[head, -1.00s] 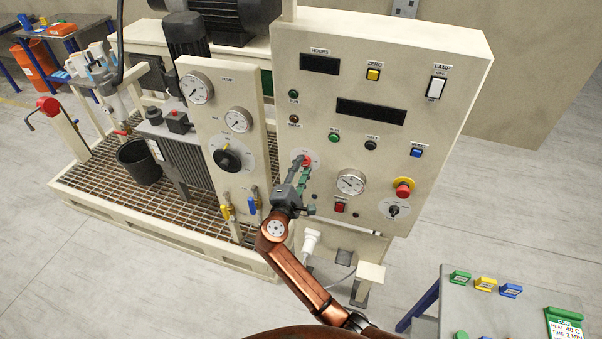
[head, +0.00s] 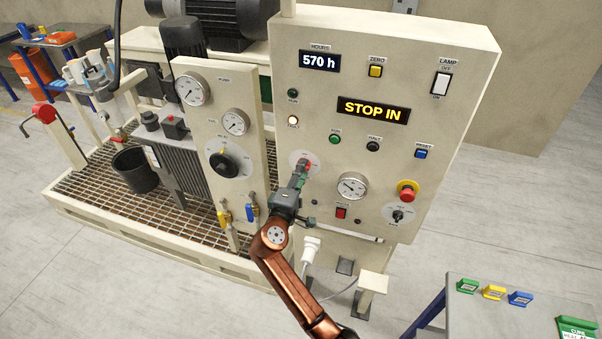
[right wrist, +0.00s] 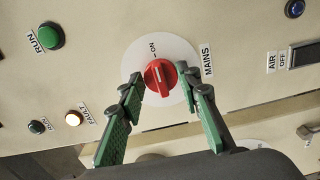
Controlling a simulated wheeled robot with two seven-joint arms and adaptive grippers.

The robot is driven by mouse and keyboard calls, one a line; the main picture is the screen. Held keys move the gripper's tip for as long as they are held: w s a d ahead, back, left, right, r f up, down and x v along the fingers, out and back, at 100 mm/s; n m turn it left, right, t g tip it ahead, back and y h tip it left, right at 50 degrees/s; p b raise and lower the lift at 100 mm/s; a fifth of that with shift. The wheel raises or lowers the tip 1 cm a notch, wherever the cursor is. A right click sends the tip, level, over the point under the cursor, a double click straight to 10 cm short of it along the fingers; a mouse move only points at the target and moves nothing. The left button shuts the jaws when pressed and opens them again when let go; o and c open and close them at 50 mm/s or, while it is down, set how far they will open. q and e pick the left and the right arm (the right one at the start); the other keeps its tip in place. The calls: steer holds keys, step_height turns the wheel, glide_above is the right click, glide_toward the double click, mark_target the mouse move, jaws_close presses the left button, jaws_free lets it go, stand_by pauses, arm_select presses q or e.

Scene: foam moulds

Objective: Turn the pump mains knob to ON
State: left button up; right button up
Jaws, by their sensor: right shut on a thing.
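The mains knob (right wrist: 161,71) is a red knob on a round white plate in the right wrist view. The ON mark (right wrist: 153,47) lies just above it there, and its ridge points towards that mark. In the head view the knob is mostly hidden behind the fingers. My right gripper (head: 303,170) has its green-padded fingers on both sides of the knob and is shut on it. The control panel (head: 430,80) shows "570 h" and "STOP IN" on lit displays. The fault lamp (right wrist: 73,118) glows. My left gripper is not in view.
A gauge (head: 352,186) and a red emergency stop button (head: 408,190) sit right of my right gripper. A blue-handled valve (head: 250,211) and a yellow-handled one (head: 224,213) are at its left. A grey table (head: 470,325) stands at lower right.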

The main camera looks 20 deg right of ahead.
steer(key=o, duration=1.1)
